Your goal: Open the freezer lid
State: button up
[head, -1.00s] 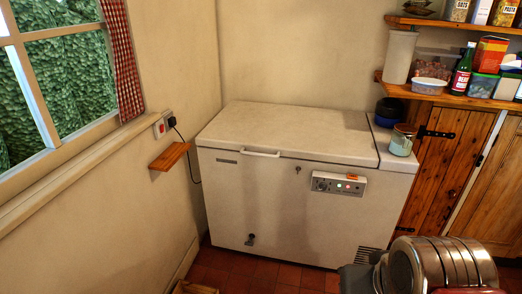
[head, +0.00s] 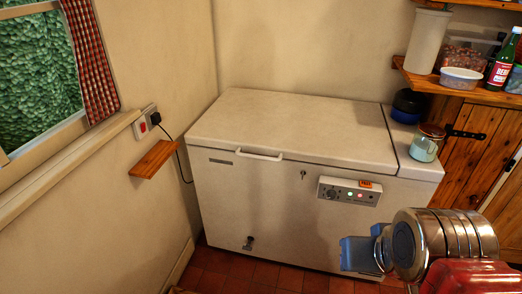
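The white chest freezer (head: 250,206) stands in the corner against the back wall. Its lid (head: 290,128) is shut flat on top. A white bar handle (head: 259,154) is on the lid's front edge, left of centre. A keyhole and a control panel (head: 348,191) with lit lamps are on the front. My gripper (head: 345,253) is at the lower right, in front of the freezer and below the panel, well to the right of the handle. Its blue-grey end points left. I cannot make out whether its fingers are apart, and it is clear of the handle.
A glass jar (head: 426,143) and a dark blue pot (head: 408,106) stand on the fixed ledge right of the lid. A small wooden wall shelf (head: 154,159) sticks out left of the freezer. Shelves (head: 450,88) with groceries hang at upper right. The lid's top is bare.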

aim_at(353, 135)
jog(key=i, duration=1.2)
jog(key=u, duration=3.45)
